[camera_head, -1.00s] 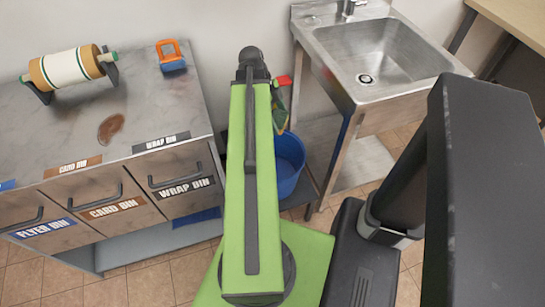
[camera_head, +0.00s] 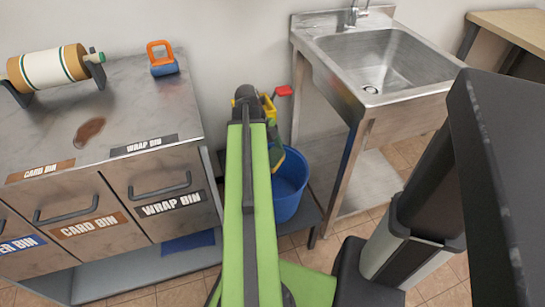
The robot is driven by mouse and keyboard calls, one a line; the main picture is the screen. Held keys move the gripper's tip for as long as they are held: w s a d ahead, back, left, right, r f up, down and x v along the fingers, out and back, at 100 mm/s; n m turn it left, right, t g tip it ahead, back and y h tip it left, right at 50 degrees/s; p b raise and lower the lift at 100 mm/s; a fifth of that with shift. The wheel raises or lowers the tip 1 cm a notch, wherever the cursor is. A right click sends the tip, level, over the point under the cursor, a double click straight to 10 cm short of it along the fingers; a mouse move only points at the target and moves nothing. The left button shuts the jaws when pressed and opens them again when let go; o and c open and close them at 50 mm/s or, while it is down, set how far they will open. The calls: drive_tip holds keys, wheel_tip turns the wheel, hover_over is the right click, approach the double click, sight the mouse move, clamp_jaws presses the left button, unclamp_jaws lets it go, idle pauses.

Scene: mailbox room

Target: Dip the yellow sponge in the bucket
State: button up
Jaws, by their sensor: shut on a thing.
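The blue bucket (camera_head: 291,190) stands on the low grey shelf between the bin cabinet and the sink, partly hidden behind my green arm. My gripper (camera_head: 262,104) is at the far end of the arm, above and behind the bucket; its fingers are mostly hidden by the dark wrist. A yellow piece (camera_head: 268,107) shows beside the wrist, which looks like the yellow sponge in my jaws, though it is small and partly covered. It is apart from the bucket's rim in the picture.
A green and yellow item (camera_head: 276,156) with a red part (camera_head: 284,91) above it shows near the bucket. The steel sink (camera_head: 375,62) stands right, the bin cabinet (camera_head: 150,168) left. An orange-handled blue item (camera_head: 163,58) and a paper roll (camera_head: 45,66) are on its top.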

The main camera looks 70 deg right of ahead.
wheel_tip(320, 180, down, 13)
drive_tip(key=b, duration=1.2)
drive_tip(key=shift+f, duration=0.2)
